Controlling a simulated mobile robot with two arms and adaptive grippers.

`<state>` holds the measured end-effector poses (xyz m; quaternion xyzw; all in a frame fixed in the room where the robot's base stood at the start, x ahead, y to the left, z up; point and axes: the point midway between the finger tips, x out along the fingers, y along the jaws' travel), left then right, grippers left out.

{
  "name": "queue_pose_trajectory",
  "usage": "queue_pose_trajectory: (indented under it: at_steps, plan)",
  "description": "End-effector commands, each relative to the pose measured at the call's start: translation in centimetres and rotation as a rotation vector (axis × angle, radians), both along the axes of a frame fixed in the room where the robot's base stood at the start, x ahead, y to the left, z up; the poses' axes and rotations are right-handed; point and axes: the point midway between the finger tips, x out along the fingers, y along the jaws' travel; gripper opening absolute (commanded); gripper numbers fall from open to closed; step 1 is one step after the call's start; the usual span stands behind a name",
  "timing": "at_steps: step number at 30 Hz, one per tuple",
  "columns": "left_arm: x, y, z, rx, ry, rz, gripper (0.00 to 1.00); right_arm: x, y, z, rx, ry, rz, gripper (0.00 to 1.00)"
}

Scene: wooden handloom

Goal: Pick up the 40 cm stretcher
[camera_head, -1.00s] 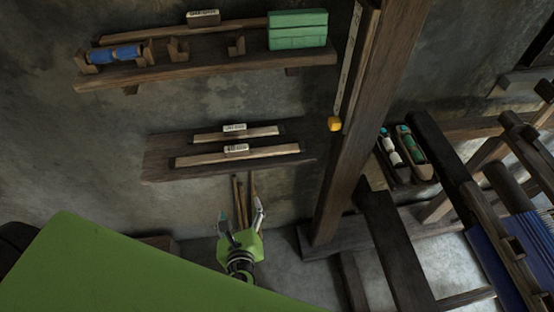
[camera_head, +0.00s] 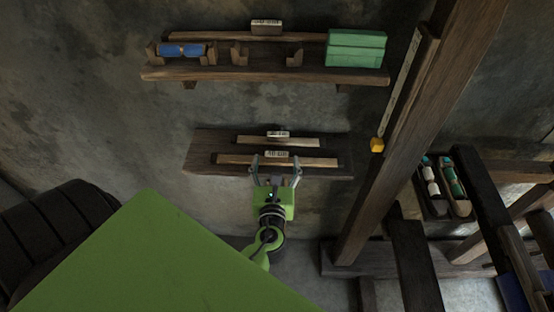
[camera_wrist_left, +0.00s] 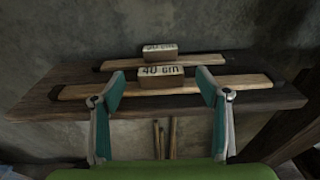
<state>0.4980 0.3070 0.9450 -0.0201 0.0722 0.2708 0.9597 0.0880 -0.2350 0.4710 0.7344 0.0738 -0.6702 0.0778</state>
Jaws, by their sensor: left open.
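The 40 cm stretcher is a long pale wooden bar with dark ends. In the head view the stretcher (camera_head: 235,159) lies at the front of the lower wall shelf. Contact cannot be told. My right gripper is not in view.
The lower shelf (camera_wrist_left: 45,106) has a bare front edge. A dark wooden post (camera_head: 410,125) and a loom frame stand to the right. Thin sticks (camera_wrist_left: 165,138) stand below the shelf.

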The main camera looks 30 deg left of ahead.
Motion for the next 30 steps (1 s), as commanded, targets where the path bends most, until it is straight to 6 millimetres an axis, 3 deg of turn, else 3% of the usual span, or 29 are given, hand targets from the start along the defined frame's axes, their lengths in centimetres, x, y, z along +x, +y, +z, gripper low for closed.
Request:
queue_pose_trajectory:
  at_steps: [7,16,21,30]
  plan:
    - [3.1,1.8,-0.4,0.0,-0.002,0.001,0.68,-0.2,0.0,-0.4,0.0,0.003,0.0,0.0]
    - [3.5,2.1,-0.4,0.0,-0.001,0.0,0.68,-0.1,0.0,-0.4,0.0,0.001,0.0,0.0]
    - [3.5,2.1,-0.4,0.0,-0.001,0.0,0.24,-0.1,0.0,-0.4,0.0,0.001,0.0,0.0]
    - [3.5,2.1,-0.4,0.0,-0.001,0.0,0.22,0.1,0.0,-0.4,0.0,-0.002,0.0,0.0]
